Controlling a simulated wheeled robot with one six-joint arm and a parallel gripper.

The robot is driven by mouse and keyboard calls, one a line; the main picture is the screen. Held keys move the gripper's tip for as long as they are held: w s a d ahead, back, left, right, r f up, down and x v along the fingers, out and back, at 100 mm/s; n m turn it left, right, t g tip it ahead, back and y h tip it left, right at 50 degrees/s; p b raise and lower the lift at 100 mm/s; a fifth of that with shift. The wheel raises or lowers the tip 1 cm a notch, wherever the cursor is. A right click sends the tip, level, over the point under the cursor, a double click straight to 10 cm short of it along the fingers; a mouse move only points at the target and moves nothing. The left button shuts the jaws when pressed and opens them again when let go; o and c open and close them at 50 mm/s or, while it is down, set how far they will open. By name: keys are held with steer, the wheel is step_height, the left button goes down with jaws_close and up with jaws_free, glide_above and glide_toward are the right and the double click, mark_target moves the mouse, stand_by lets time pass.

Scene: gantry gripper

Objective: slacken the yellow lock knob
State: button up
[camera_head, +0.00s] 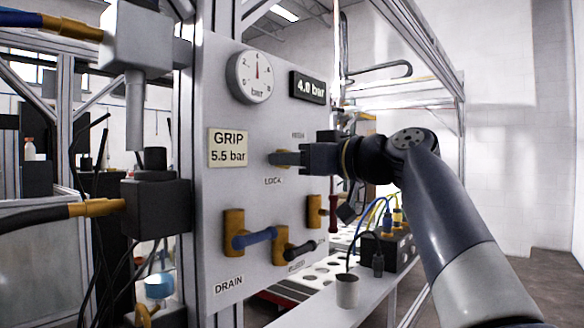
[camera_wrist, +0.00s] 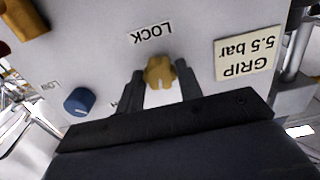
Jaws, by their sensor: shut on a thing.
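In the head view my gripper (camera_head: 279,158) reaches the panel (camera_head: 215,90) from the right, just above the LOCK label, and mostly hides the knob. A blue knob (camera_wrist: 78,101) is beside my gripper in the wrist view, apart from the fingers.
A round gauge (camera_head: 250,77) and a display (camera_head: 308,87) reading 4.0 bar are above my gripper. A sign (camera_head: 228,147) reads GRIP 5.5 bar. Below are a blue-handled valve (camera_head: 253,239) and a black-handled valve (camera_head: 300,249). A cup (camera_head: 347,291) stands on the ledge.

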steer(key=shift+f+n+b, duration=0.1)
steer(key=shift+n+b, duration=0.25)
steer(key=shift+n, duration=0.75)
steer(key=o, duration=1)
steer(key=shift+s+d, duration=0.1)
steer(key=v, duration=1)
steer(key=shift+s+d, duration=0.2)
